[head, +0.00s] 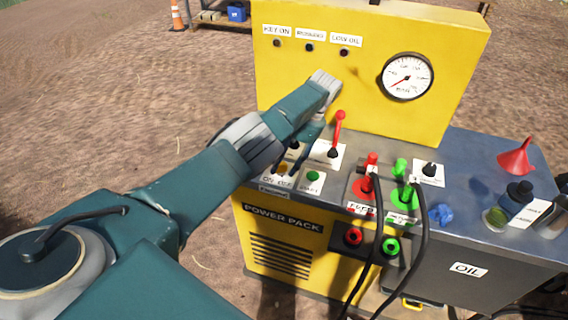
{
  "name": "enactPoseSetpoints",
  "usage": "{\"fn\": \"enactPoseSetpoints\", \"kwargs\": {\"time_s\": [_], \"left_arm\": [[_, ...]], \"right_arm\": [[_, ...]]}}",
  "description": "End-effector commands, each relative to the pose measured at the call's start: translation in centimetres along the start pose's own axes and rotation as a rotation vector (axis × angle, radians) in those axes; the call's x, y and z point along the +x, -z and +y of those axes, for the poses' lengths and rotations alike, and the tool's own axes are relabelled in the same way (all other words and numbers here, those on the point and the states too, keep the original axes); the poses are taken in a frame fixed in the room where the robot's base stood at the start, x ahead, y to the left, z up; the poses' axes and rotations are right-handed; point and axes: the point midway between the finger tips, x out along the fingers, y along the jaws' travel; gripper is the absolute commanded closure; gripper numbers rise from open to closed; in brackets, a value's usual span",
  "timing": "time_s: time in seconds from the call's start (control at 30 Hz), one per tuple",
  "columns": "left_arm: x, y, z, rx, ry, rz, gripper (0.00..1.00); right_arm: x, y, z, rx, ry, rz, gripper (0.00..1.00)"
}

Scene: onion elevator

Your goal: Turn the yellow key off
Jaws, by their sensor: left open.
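The yellow key (282,168) sits on the left part of the power pack's top panel, by a label that seems to read ON and OFF. My left arm reaches in from the left, and its wrist bends down over the panel. My left gripper (295,157) is open, with its dark fingers low at the key, partly hidden by the arm. I cannot tell whether the fingers touch the key or which way the key is turned. My right gripper is not in view.
A red lever (338,128) stands just right of the gripper. A green button (313,176) is close by. Red couplings (366,186) and green couplings (403,195) with black hoses stand further right. The yellow upright panel (360,75) with a gauge (406,77) rises behind.

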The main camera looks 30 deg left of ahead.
Motion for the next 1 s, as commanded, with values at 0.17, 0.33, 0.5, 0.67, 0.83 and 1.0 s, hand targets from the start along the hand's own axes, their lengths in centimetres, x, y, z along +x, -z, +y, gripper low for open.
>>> {"fn": "enactPoseSetpoints", "kwargs": {"time_s": [0.17,0.33,0.5,0.67,0.83,1.0], "left_arm": [[-2.0,0.1,0.0,0.0,0.001,0.002,0.58],[-5.3,0.1,0.0,0.001,0.001,0.004,0.58],[-6.8,0.0,0.0,-0.003,0.0,0.002,0.58],[-7.4,-0.1,0.1,0.0,0.0,-0.001,0.58],[-7.5,-0.1,0.1,0.0,0.001,-0.001,0.58],[-7.5,-0.1,0.1,0.0,0.001,-0.001,0.58]], "right_arm": [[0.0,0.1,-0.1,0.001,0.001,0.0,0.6],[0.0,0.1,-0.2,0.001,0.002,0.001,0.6],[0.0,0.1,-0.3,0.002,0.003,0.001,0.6],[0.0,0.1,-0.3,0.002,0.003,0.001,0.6],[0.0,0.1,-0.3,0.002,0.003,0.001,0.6],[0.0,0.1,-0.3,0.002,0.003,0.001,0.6]]}}
